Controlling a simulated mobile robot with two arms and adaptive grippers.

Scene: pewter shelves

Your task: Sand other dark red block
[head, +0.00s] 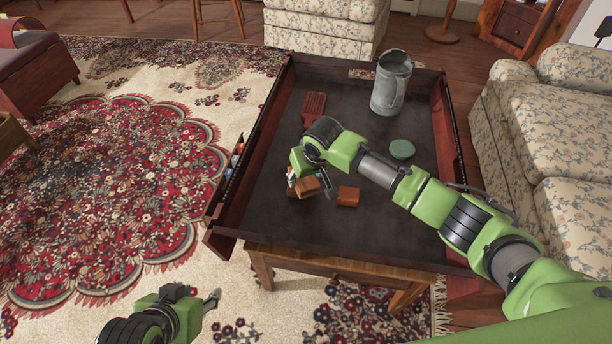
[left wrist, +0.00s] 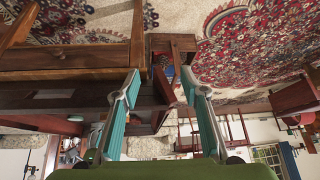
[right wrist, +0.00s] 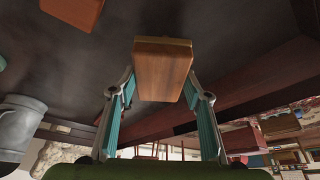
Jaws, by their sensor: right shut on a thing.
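My right gripper (head: 309,184) is shut on a brown block (right wrist: 163,72), low over the dark tray-like tabletop (head: 285,222). The held block also shows in the head view (head: 305,188); it has a thin lighter layer along one edge. A second reddish-brown block (head: 348,196) lies flat just right of the gripper, apart from the held one. It shows at the top of the right wrist view (right wrist: 75,12). My left gripper (left wrist: 160,92) is open and empty, off the table's front left, low in the head view (head: 208,300).
A grey metal pitcher (head: 389,84) stands at the back right of the table. A green round thing (head: 402,149) lies in front of it. A dark red slotted thing (head: 314,106) lies at the back left. Raised walls edge the sides. A floral sofa (head: 545,150) stands right.

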